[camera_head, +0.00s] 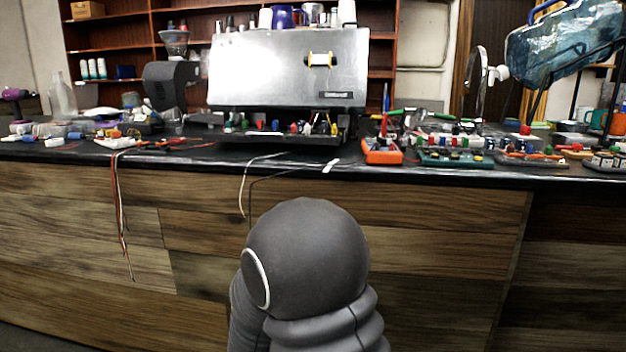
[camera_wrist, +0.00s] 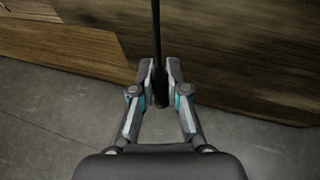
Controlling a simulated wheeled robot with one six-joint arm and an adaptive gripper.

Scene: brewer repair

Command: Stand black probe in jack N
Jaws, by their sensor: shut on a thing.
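My gripper (camera_wrist: 160,78) shows in the wrist view, shut on the black probe (camera_wrist: 161,91). The probe is a dark upright stick between the fingers, and a thin black length runs from it to the top of the picture. Behind it are wooden panels and grey floor, not the counter top. In the head view my gripper and the probe are hidden behind my own grey arm. Jack N cannot be told apart. An orange meter (camera_head: 382,154) and a green board with coloured parts (camera_head: 455,158) stand on the counter, right of centre.
The black counter top (camera_head: 215,156) is crowded with small parts. A steel brewer (camera_head: 288,75) stands at its middle, a grinder (camera_head: 168,85) to its left. Red and white wires (camera_head: 120,205) and a pale cable (camera_head: 243,190) hang over the front edge. A round mirror (camera_head: 477,83) stands right.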

